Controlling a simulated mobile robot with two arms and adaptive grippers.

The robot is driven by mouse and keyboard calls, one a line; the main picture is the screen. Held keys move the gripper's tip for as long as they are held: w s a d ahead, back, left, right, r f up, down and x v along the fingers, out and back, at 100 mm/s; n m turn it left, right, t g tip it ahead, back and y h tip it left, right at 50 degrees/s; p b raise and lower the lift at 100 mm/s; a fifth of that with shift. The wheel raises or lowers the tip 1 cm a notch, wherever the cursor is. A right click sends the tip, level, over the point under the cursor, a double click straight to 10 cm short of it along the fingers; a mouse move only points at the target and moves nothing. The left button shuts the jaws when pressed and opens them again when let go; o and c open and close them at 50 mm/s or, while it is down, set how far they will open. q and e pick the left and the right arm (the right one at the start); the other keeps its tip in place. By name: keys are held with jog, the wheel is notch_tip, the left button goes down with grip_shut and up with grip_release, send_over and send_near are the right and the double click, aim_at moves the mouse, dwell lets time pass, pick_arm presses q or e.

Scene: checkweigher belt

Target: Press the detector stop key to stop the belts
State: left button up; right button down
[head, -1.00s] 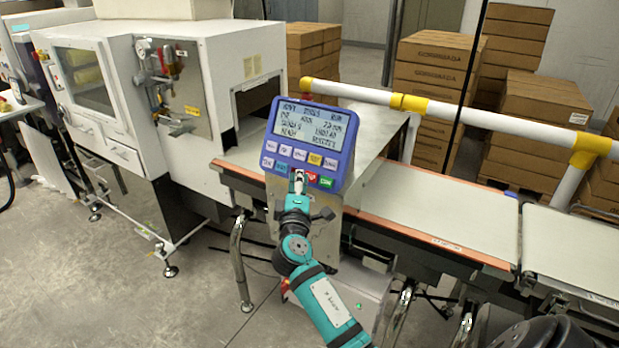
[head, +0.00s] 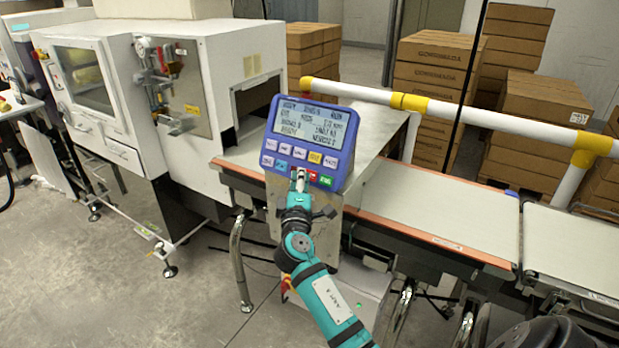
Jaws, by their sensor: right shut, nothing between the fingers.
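A blue control panel (head: 341,115) with a grey text display (head: 312,124) stands upright on a metal post beside the belt. Two rows of keys lie below the display: pale ones, a yellow one (head: 315,158), a cyan one (head: 281,166), a red one (head: 312,177) and a green one (head: 326,181). My right gripper (head: 299,174) is shut and empty, its tips at the lower key row between the cyan and red keys. It hides the key there, and contact cannot be told. The key labels are too small to read surely. My left gripper is not in view.
The pale belt (head: 440,209) runs right from behind the panel, with a white and yellow guard rail (head: 365,94) behind it. A white machine housing (head: 235,60) stands at left. Stacked cartons (head: 430,75) stand behind. Floor at lower left is clear.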

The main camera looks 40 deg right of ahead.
jog(key=shift+w+d+f, duration=0.1)
jog(key=shift+d+f, duration=0.05)
jog(key=shift+d, duration=0.15)
dwell(0.6)
jog(key=shift+a, duration=0.15)
jog(key=shift+s+a+r, duration=0.3)
jog(key=shift+a+r, duration=0.05)
jog(key=shift+a, duration=0.2)
jog(key=a+r, duration=0.1)
jog(key=s+a+p, duration=0.1)
jog(key=a, duration=0.1)
jog(key=s+a+r, duration=0.1)
jog(key=a, duration=0.1)
jog(key=shift+r, duration=0.35)
dwell(0.8)
